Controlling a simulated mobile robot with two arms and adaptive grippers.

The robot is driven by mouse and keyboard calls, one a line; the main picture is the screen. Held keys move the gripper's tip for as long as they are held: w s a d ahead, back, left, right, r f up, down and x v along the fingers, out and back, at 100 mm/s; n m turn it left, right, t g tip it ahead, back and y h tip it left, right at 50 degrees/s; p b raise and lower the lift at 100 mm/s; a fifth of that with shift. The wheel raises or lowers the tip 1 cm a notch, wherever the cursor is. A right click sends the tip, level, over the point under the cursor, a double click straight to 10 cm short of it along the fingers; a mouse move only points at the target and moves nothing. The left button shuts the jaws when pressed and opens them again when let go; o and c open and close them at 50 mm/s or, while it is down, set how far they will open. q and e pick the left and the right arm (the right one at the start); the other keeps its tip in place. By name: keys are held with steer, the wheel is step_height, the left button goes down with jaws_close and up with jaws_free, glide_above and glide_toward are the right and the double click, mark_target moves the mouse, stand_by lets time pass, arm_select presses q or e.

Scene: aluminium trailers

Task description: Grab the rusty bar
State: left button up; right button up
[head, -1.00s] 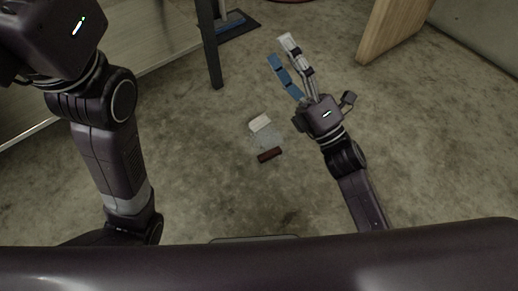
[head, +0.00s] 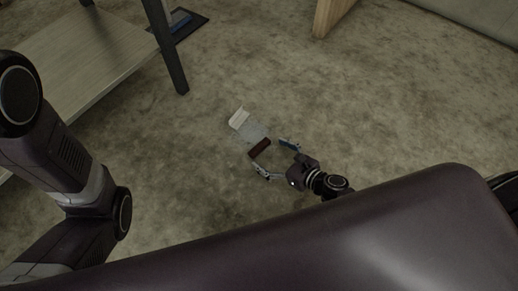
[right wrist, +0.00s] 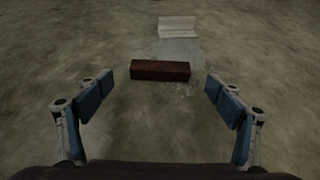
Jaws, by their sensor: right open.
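The rusty bar (head: 260,147) is a short, dark red-brown block lying on the floor. In the right wrist view the bar (right wrist: 160,70) lies crosswise, ahead of and between the fingers. My right gripper (head: 275,158) is open and empty, low by the bar, with one finger towards each side of it. In the right wrist view its blue-padded fingers (right wrist: 164,98) are spread wider than the bar is long, and neither touches it. My left arm is at the left of the head view; its gripper is outside the picture.
A white, open object (head: 239,118) with a pale translucent sheet lies just beyond the bar; it also shows in the right wrist view (right wrist: 177,27). A wooden-topped table (head: 95,60) with a dark leg stands at left. The floor around is largely clear.

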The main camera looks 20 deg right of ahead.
mark_target(262, 149)
steer(key=shift+b+x, duration=0.35)
steer(key=shift+x, duration=1.2)
steer(key=shift+c, duration=0.7)
steer(key=c, duration=1.2)
steer(key=shift+r, duration=0.1)
steer(key=shift+c, duration=1.2)
